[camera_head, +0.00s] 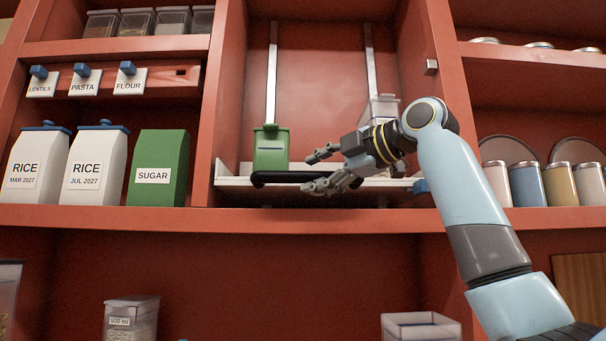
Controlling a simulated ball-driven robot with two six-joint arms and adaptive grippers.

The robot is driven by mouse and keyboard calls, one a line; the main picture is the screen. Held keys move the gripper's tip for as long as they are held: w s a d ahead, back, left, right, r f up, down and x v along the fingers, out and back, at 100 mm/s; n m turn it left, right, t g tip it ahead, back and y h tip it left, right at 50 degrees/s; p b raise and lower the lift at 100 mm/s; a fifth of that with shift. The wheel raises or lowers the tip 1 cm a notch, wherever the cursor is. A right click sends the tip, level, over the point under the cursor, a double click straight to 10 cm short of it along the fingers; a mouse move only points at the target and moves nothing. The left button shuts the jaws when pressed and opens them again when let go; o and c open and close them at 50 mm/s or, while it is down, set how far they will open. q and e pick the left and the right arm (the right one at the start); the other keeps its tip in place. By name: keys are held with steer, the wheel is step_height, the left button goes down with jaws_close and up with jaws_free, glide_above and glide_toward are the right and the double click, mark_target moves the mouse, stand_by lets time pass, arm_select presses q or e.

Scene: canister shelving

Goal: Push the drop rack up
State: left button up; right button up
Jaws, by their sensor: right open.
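The drop rack (229,185) is a white tray low in the middle bay, in front of two vertical metal rails. A black handle bar (290,178) runs along its front. A green canister (271,150) stands on the rack's left part. A clear container (383,107) stands on its right part, partly hidden by my right arm. My right gripper (318,171) is open in front of the rack, with its fingers pointing left. Its fingers are around or just in front of the handle's right end; I cannot tell if they touch it. My left gripper is not in view.
Rice bags (95,165) and a green sugar bag (160,168) stand on the left shelf, below hanging labels. Several canisters (560,185) line the right shelf. Clear bins (131,318) stand below. The bay above the rack looks mostly free between its red side walls.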

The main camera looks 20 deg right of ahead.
steer(key=shift+x, duration=1.7)
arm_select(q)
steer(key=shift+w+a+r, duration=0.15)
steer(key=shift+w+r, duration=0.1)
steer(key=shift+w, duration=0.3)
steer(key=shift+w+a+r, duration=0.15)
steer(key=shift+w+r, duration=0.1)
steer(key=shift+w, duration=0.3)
arm_select(e)
steer(key=shift+d, duration=0.1)
steer(key=shift+c, duration=0.2)
steer(key=shift+c, duration=1.1)
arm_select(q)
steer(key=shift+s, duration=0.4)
arm_select(e)
jaws_close()
